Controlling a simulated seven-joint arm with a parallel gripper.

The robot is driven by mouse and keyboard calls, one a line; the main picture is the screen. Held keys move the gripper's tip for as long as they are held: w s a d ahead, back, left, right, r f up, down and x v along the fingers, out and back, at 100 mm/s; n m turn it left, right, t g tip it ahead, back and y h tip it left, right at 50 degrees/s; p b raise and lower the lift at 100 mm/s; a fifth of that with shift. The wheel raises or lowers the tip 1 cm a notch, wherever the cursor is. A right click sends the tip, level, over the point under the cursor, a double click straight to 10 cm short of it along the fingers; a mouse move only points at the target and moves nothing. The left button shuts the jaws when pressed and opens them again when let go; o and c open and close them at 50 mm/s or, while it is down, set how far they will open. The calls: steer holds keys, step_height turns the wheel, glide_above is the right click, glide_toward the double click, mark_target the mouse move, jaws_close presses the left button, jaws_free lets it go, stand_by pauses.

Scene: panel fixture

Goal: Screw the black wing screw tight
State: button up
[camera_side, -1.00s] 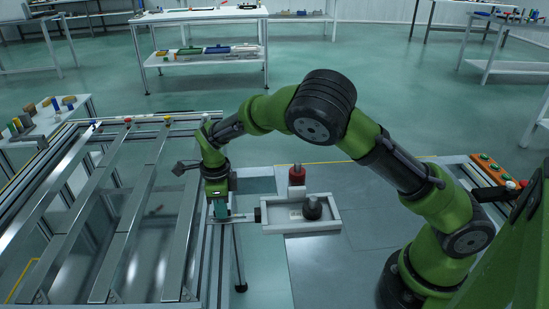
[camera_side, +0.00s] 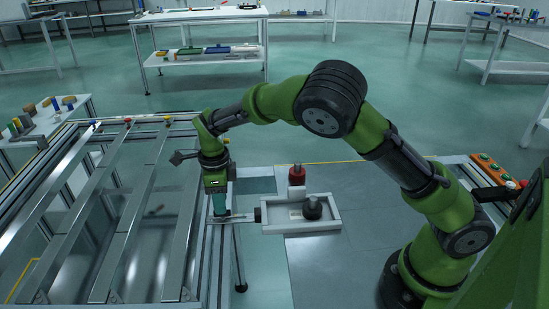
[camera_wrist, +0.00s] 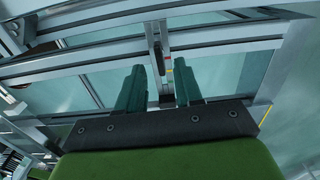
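My gripper (camera_side: 220,207) points down at the right edge of the metal frame, with teal fingers just above a thin flat metal piece (camera_side: 235,217). In the wrist view my gripper (camera_wrist: 158,82) has its two fingers apart, with a gap between them and nothing clearly held.
A grey tray (camera_side: 278,228) right of my gripper holds a black round-topped object (camera_side: 312,208). A red cylinder (camera_side: 297,176) stands behind it. Metal rails (camera_side: 127,225) span the frame at left. The grey panel (camera_side: 370,262) right of the tray has free room.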

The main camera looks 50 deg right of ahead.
mark_target(228, 210)
step_height(228, 210, up, 14)
stand_by(0.3)
steer(key=s+d+r+n+t, duration=0.2)
steer(key=s+n, duration=0.5)
steer(key=s+d+r+n+t+y, duration=0.1)
steer(key=s+d+n+t, duration=0.1)
steer(key=s+n, duration=0.6)
steer(key=s+d+r+n+t+y, duration=0.1)
steer(key=s+d+r+n+t, duration=0.1)
steer(key=s+n, duration=0.5)
steer(key=shift+s+d+r+n+t, duration=0.35)
steer(key=shift+s+d+t, duration=0.35)
steer(key=shift+d, duration=0.4)
